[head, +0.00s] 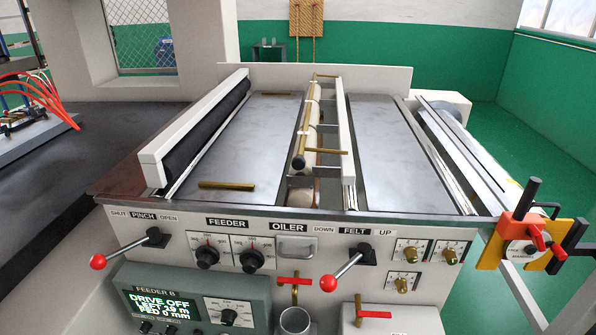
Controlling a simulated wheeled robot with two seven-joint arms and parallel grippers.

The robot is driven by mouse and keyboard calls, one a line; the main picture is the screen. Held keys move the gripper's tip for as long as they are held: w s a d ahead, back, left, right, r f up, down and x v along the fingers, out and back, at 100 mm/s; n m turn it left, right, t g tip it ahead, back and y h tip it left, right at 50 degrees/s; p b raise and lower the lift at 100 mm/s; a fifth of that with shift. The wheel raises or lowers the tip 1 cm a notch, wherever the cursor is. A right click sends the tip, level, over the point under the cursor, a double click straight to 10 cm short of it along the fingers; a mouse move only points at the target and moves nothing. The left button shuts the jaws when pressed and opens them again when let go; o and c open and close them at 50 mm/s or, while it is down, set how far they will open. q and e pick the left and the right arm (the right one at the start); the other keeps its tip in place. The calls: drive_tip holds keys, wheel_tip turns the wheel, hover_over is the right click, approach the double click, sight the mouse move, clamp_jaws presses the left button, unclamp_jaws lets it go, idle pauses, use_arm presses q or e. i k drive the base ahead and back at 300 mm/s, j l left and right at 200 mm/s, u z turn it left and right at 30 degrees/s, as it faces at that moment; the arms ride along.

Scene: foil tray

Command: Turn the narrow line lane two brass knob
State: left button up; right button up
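Three brass knobs sit on white dial plates at the right of the machine's front panel. One is at the upper left of the group (410,256), one at the upper right (450,257), and one below them (402,285). The dial lettering is too small to read, so I cannot tell which is the narrow line lane two knob. No gripper shows in the head view, and nothing touches the knobs.
A red-balled lever (328,283) juts out left of the knobs. A red-handled tap (374,314) lies below. Two black feeder knobs (207,257) (252,260) are further left. An orange and yellow clamp (527,232) stands at the right corner.

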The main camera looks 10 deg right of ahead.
sight(449, 256)
drive_tip(key=z, duration=1.3)
drive_tip(key=l+u, duration=0.35)
drive_tip(key=l, duration=1.2)
drive_tip(key=k, duration=0.05)
